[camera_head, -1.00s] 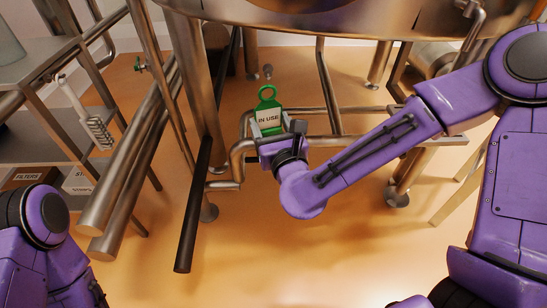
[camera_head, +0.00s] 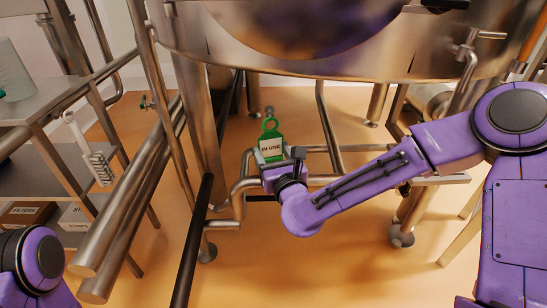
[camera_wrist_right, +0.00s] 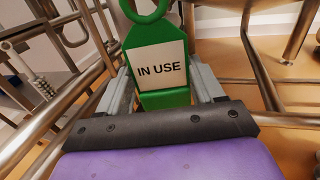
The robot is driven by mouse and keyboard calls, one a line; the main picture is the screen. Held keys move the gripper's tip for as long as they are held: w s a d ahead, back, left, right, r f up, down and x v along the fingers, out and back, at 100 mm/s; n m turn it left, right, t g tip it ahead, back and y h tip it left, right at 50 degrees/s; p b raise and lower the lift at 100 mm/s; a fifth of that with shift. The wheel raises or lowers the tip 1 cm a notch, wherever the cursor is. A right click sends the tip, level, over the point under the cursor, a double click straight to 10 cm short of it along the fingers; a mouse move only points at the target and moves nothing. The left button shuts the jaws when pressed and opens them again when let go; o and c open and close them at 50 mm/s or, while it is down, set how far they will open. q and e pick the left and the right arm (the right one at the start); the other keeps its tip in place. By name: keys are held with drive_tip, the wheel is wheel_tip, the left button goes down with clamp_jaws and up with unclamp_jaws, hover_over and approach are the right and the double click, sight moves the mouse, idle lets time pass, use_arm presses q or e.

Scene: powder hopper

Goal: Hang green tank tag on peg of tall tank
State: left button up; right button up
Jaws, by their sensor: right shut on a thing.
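The green tank tag (camera_head: 270,143) has a ring at its top and a white "IN USE" label. It stands upright in my right gripper (camera_head: 271,157), ring upward, below the large steel tank (camera_head: 330,50). In the right wrist view the tag (camera_wrist_right: 158,55) sits between the two grey fingers of the right gripper (camera_wrist_right: 165,92), which are shut on its lower part. The tag is clear of the tank and pipes as far as I can see. I cannot make out the peg. My left arm shows only at the lower left; its gripper is out of view.
Steel pipes (camera_head: 130,200) and tank legs (camera_head: 203,130) stand left of the tag. A bent pipe frame (camera_head: 335,178) runs behind the right gripper. A shelf (camera_head: 55,100) with a hanging brush (camera_head: 100,168) is at far left. Orange floor lies open below.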

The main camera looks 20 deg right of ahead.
sight(275, 153)
drive_tip(key=shift+w+d, duration=0.2)
drive_tip(key=shift+w, duration=0.55)
drive_tip(key=shift+w+d, duration=0.2)
drive_tip(key=shift+w, duration=0.55)
drive_tip(key=shift+w+d+f+b, duration=0.2)
drive_tip(key=shift+w+f+b, duration=0.25)
drive_tip(key=shift+w+f, duration=0.15)
drive_tip(key=o, duration=1.1)
drive_tip(key=shift+s, duration=0.1)
